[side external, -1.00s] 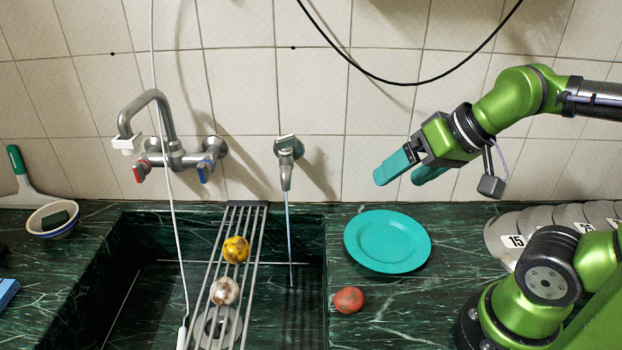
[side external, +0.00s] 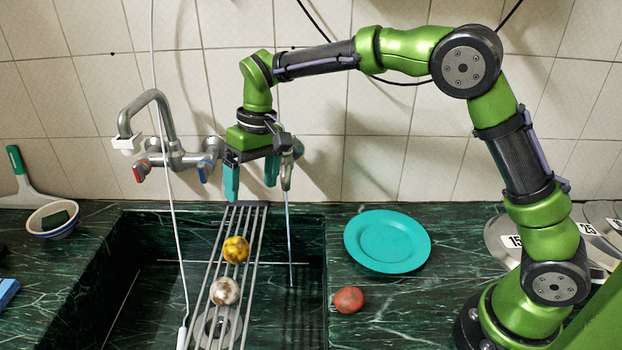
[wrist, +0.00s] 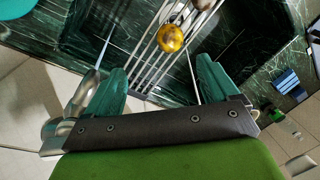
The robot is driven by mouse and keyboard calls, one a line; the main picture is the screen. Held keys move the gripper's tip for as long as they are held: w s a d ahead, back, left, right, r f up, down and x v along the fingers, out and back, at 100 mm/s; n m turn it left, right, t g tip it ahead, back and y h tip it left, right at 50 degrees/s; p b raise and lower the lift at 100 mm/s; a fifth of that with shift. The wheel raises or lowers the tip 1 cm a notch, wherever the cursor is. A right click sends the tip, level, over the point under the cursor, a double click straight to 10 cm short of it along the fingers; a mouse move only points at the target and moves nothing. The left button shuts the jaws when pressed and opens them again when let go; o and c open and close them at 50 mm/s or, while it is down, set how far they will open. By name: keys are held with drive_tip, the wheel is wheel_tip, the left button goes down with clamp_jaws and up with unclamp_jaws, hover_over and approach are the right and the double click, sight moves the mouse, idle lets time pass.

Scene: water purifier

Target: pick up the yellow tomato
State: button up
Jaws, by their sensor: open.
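The yellow tomato (side external: 236,249), with dark blotches, rests on the metal rack across the sink. In the wrist view the yellow tomato (wrist: 171,38) lies ahead of the fingers, between their lines. My gripper (side external: 251,193) points down with its teal fingers apart and empty. It is above the rack's far end, higher than the yellow tomato and farther back toward the wall. Both fingers of my gripper (wrist: 160,82) show wide apart in the wrist view.
A whitish round item (side external: 225,291) sits on the rack (side external: 252,225) just nearer than the yellow tomato. A red one (side external: 348,300) lies on the right counter, near a teal plate (side external: 387,241). The faucet (side external: 150,125), spout (side external: 287,165) and white cord (side external: 168,180) are close to my gripper.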

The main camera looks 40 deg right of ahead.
drive_tip(key=w+a, duration=0.1)
drive_tip(key=w, duration=0.1)
hover_over(238, 242)
drive_tip(key=shift+n+g, duration=0.3)
drive_tip(key=shift+n, duration=0.1)
drive_tip(key=f, duration=0.5)
drive_tip(key=d+f, duration=0.1)
drive_tip(key=f, duration=0.2)
drive_tip(key=shift+w+f, duration=0.2)
drive_tip(key=shift+f, duration=0.1)
drive_tip(key=shift+s+a+f, duration=0.1)
drive_tip(key=shift+a+f, duration=0.1)
drive_tip(key=shift+f, duration=0.85)
drive_tip(key=shift+s+a+f, duration=0.1)
drive_tip(key=shift+a+f, duration=0.05)
drive_tip(key=shift+f, duration=0.9)
drive_tip(key=shift+s+a+f, duration=0.1)
drive_tip(key=shift+a+f, duration=0.1)
drive_tip(key=shift+f, duration=0.85)
drive_tip(key=shift+w, duration=0.1)
drive_tip(key=c, duration=1.2)
drive_tip(key=shift+o, duration=0.2)
drive_tip(key=shift+r, duration=0.15)
